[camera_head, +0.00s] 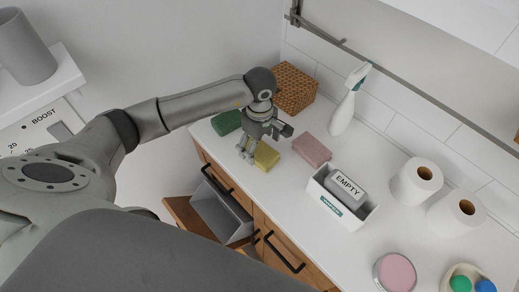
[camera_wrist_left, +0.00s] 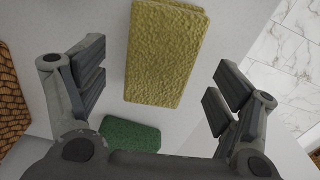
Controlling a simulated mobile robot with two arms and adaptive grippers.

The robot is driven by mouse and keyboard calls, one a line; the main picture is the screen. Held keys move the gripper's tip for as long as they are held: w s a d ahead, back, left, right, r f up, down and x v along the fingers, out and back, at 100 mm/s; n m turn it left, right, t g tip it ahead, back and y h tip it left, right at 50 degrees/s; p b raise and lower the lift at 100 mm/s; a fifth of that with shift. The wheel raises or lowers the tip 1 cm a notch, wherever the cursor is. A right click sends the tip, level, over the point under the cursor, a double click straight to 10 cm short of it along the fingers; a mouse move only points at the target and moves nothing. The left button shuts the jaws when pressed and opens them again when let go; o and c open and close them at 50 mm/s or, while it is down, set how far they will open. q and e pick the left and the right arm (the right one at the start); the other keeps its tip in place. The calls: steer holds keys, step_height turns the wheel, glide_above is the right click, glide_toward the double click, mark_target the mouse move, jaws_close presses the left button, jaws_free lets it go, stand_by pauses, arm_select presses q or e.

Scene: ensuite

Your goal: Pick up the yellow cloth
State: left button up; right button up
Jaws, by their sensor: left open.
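The yellow cloth (camera_head: 266,156) is a small folded textured block lying on the white counter near its front edge. In the left wrist view the yellow cloth (camera_wrist_left: 166,52) lies between and ahead of the spread fingers, apart from both. My left gripper (camera_head: 247,150) is open and empty just above the counter, beside the cloth and partly in front of it. In the left wrist view my left gripper (camera_wrist_left: 157,82) shows its two fingers wide apart. My right gripper is not in view.
A green cloth (camera_head: 227,122) and a pink cloth (camera_head: 312,150) flank the yellow one. A wicker box (camera_head: 295,89), a spray bottle (camera_head: 346,104), a white box labelled EMPTY (camera_head: 330,205) and paper rolls (camera_head: 415,183) stand on the counter (camera_head: 340,262). A drawer (camera_head: 190,214) below is open.

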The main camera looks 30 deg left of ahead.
mark_target(259, 150)
arm_select(q)
step_height(259, 150, down, 2)
steer(key=shift+s+f+p, duration=0.1)
steer(key=shift+p, duration=0.35)
steer(key=shift+f, duration=0.55)
steer(key=c, duration=1.1)
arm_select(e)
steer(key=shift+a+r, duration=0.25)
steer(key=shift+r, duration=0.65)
arm_select(q)
steer(key=shift+r, duration=0.1)
steer(key=shift+r, duration=0.5)
steer(key=s+a+r+b, duration=0.3)
steer(key=s+r+b, duration=0.4)
steer(key=s+r, duration=0.5)
steer(key=shift+s, duration=0.75)
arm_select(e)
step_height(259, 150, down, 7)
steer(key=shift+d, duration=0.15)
